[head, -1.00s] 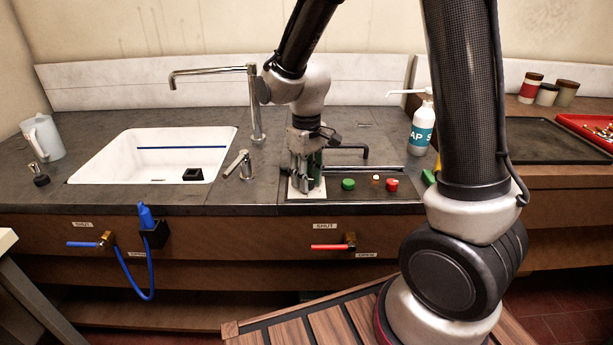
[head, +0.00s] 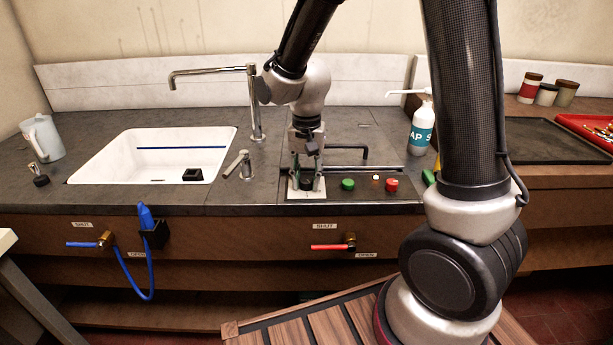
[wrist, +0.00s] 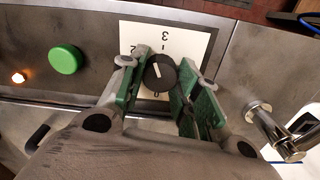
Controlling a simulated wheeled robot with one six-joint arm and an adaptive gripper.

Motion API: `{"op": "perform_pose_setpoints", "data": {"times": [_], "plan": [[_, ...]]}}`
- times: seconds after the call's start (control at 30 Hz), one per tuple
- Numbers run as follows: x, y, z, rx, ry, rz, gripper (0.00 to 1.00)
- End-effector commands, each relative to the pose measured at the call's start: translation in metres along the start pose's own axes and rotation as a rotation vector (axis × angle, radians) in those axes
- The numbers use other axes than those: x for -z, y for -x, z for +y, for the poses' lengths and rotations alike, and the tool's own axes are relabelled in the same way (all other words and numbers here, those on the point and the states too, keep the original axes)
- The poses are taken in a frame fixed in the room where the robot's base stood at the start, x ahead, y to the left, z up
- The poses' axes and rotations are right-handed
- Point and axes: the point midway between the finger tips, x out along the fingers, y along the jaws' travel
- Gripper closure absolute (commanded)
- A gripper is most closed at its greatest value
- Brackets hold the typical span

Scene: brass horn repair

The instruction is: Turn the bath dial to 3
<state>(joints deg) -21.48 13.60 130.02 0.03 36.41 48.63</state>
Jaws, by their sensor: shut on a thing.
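The bath dial (wrist: 160,73) is a round black knob with a white pointer line, on a white scale plate (wrist: 196,42). In the wrist view a 3 shows above the dial and a 2 at its upper left. The pointer points up and slightly left, roughly toward the 3; its exact setting is hard to judge. In the head view the dial (head: 306,184) is low between my fingers. My gripper (wrist: 162,84) is pointing down, shut on the dial with its green-padded fingers on either side. The fingers hide part of the scale.
A green button (head: 348,184), a small lit lamp (head: 376,179) and a red button (head: 391,185) are right of the dial on the panel. A small tap (head: 240,165) and white sink (head: 100,165) are left.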

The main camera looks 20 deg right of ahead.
Motion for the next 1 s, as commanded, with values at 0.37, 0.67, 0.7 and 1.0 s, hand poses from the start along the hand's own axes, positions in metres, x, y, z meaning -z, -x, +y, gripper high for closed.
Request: {"op": "perform_pose_setpoints", "data": {"times": [0.37, 0.67, 0.7, 1.0], "plan": [[0.0019, 0.0013, -0.0003, 0.003, -0.291, 0.004, 0.92], [0.0018, 0.0014, 0.0, 0.003, -0.414, 0.004, 0.92], [0.0019, 0.0014, 0.0, 0.003, -0.422, 0.004, 0.92], [0.0019, 0.0014, 0.0001, 0.003, -0.445, 0.004, 0.92]]}}
